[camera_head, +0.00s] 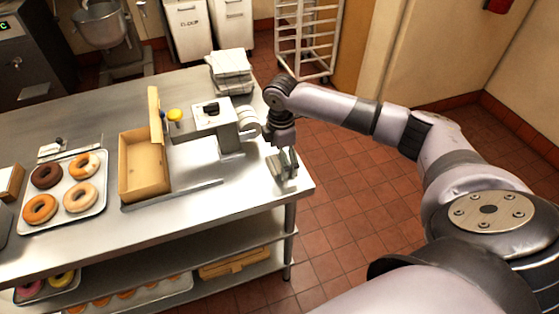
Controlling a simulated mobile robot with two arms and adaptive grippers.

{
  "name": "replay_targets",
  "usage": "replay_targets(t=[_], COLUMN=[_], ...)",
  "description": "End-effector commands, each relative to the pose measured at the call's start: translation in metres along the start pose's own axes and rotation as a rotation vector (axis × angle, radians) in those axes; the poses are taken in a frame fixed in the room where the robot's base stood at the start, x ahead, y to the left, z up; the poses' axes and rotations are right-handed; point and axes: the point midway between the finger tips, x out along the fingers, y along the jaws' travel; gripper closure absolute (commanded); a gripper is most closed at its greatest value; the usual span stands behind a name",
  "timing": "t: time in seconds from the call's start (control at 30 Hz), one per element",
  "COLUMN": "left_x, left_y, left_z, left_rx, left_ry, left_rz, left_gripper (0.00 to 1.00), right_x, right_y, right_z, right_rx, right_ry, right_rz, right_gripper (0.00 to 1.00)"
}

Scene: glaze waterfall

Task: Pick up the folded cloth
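A stack of folded whitish cloths (230,66) lies at the far right corner of the steel table, with darker stripes showing on it. My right arm comes in from the right. Its gripper (284,166) points down at the table's right end, nearer to me than the cloths and well apart from them. The gripper is small and seen at an angle, so its finger opening is unclear. No cloth shows at it. My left gripper is not in view.
A grey machine (210,118) with a yellow knob stands between the gripper and an open cardboard box (143,165). A tray (91,210) of donuts is at left. The steel table (215,205) has bare room in front. A rack (306,35) stands behind.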

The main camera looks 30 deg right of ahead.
Motion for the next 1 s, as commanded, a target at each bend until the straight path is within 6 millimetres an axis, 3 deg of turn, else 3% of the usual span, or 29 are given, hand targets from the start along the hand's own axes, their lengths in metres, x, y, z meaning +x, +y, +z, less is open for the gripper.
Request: replay_targets(t=[0.3,0.9,1.0], left_x=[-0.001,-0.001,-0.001], left_y=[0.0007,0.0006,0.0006], left_z=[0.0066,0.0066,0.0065], left_rx=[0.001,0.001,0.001], left_ry=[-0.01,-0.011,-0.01], left_rz=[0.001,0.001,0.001], left_gripper=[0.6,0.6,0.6], right_x=[0.0062,0.0057,0.0056], right_y=[-0.0003,-0.0002,-0.0002], right_z=[0.0,0.0002,0.0002], right_rx=[-0.001,0.0,0.0], right_ry=[0.0,0.0,0.0], right_rz=[0.0,0.0,0.0], right_gripper=[0.06,0.46,0.49])
